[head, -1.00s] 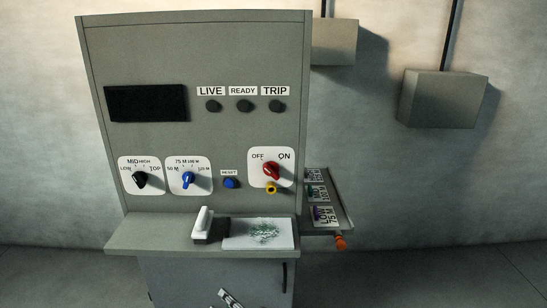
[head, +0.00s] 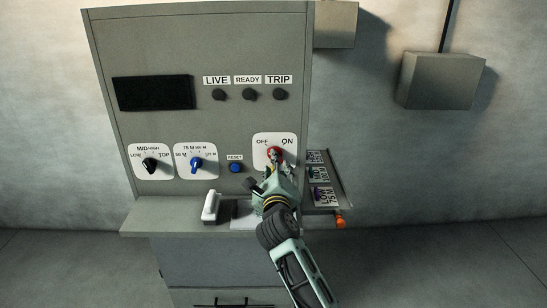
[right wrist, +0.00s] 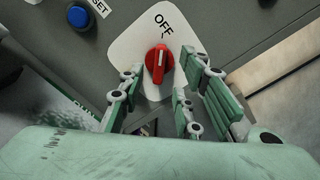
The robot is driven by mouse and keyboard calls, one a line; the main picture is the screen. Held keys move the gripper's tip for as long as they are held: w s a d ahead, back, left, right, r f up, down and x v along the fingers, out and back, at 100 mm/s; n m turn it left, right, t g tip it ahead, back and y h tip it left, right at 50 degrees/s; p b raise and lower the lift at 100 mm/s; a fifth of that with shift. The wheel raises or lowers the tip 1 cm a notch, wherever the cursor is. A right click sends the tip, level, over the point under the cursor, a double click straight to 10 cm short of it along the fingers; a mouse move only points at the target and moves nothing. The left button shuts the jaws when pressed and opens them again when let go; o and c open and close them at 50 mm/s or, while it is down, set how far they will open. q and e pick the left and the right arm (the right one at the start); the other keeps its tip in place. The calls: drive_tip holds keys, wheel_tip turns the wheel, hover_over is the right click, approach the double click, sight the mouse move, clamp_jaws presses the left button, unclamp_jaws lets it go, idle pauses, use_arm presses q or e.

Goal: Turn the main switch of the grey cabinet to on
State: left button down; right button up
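The grey cabinet (head: 215,55) stands in front of me. Its main switch is a red knob (head: 274,154) on a white plate (head: 262,140) marked OFF and ON. In the right wrist view the red knob (right wrist: 158,64) has its white line pointing towards the OFF label. My right gripper (head: 277,163) is at the knob and covers part of it and the plate below. In the right wrist view my right gripper (right wrist: 162,84) is open, its fingers apart to either side just below the knob; I cannot tell whether they touch it. My left gripper is not in view.
A blue reset button (head: 235,168), a blue dial (head: 197,163) and a black dial (head: 150,165) sit left of the switch. A side shelf with labelled tags (head: 324,197) juts out right.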

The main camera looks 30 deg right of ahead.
drive_tip(key=shift+p+x, duration=0.35)
drive_tip(key=shift+x, duration=2.4)
drive_tip(key=shift+c, duration=0.2)
clamp_jaws()
